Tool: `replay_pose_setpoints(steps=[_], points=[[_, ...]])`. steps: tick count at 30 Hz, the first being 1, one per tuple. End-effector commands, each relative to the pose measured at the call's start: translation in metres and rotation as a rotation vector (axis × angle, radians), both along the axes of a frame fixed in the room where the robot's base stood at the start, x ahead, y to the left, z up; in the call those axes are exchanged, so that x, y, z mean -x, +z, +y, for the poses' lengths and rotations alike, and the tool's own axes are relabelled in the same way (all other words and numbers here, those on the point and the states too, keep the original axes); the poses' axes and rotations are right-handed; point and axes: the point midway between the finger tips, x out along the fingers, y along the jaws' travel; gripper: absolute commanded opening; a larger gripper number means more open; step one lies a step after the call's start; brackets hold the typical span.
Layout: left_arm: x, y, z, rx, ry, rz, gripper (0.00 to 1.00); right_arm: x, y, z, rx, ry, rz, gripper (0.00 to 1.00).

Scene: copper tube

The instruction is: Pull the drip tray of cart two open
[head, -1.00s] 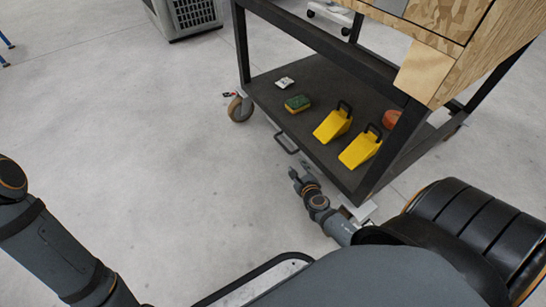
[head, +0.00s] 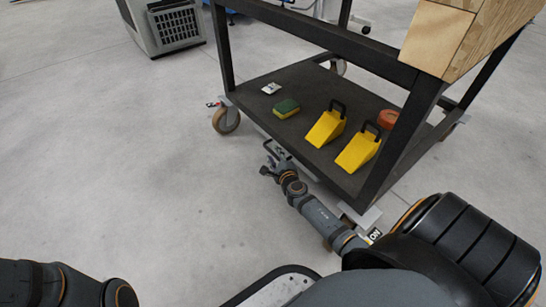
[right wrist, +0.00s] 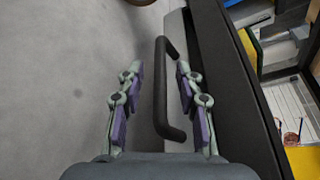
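The cart (head: 385,68) has a black frame and a dark lower shelf. A black bar handle (right wrist: 162,95) sits at the shelf's front edge in the right wrist view; in the head view it is small (head: 269,146) and partly covered by my gripper. The tray body is mostly hidden below the shelf. My right gripper (right wrist: 159,72) is open, with one finger on each side of the handle; I cannot tell if either touches it. In the head view my right gripper (head: 274,163) is at the shelf's front edge. My left gripper is out of view.
Two yellow wedges (head: 326,127), a green-yellow sponge (head: 286,109), a white item (head: 271,88) and an orange-red round item (head: 388,119) are on the lower shelf. A caster (head: 226,119) stands at the cart's left corner.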

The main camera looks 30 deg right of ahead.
Motion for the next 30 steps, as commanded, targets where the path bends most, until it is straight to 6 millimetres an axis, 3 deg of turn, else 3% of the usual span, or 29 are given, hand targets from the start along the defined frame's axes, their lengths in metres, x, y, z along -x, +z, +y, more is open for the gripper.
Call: replay_pose_setpoints(steps=[4,12,20,30], points=[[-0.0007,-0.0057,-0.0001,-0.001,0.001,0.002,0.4,-0.0116,-0.0032,-0.0031,-0.001,0.0,0.0,0.36],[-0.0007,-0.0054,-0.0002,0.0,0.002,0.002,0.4,-0.013,-0.0026,-0.0034,-0.001,0.0,0.0,0.36],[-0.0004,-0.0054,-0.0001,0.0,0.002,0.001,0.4,-0.0128,-0.0027,-0.0034,-0.001,0.0,0.0,0.0],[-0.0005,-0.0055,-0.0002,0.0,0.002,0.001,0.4,-0.0125,-0.003,-0.0033,-0.001,0.0,0.001,0.0]])
